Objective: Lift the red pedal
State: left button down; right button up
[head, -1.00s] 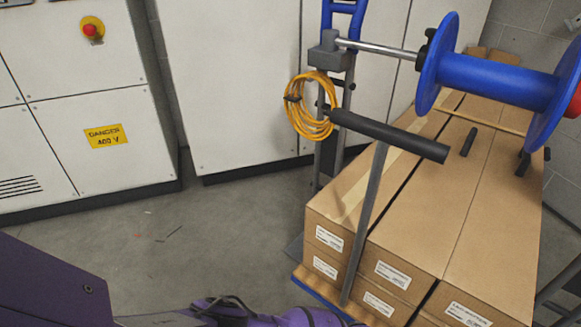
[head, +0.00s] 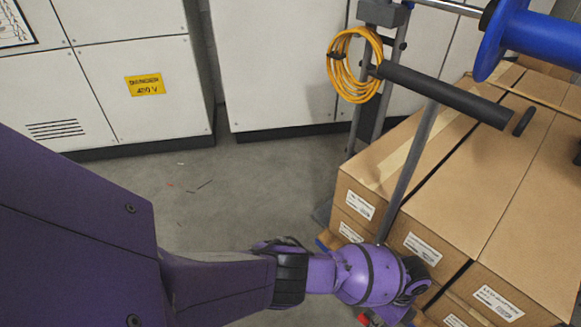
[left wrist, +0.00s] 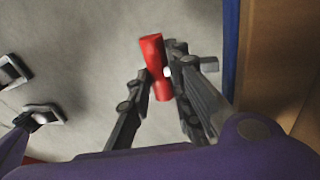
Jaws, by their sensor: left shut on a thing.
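The red pedal (left wrist: 153,58) shows in the left wrist view between the dark fingers of my left gripper (left wrist: 158,76), which is shut on it. The pedal is a short red bar standing out past both sides of the fingers. In the head view my left gripper (head: 390,316) is at the bottom edge, low in front of the stacked boxes, mostly cut off. Only a small red piece (head: 363,320) shows there. What the pedal is attached to is hidden.
Cardboard boxes (head: 440,180) are stacked just beyond my left gripper. A grey post stands at their edge, with a black bar (head: 440,92) and a coiled yellow cable (head: 352,65) above. A blue reel (head: 535,35) is at upper right.

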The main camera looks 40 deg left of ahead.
pick_arm(q)
jog(key=shift+w+d+r, duration=0.15)
jog(key=c, duration=1.7)
grip_release()
jog(key=shift+c, duration=0.2)
jog(key=shift+o, duration=0.8)
pick_arm(e)
jog(key=shift+s, duration=0.4)
pick_arm(q)
jog(key=shift+r, duration=0.25)
jog(key=v, duration=0.7)
pick_arm(e)
jog(key=shift+w, duration=0.2)
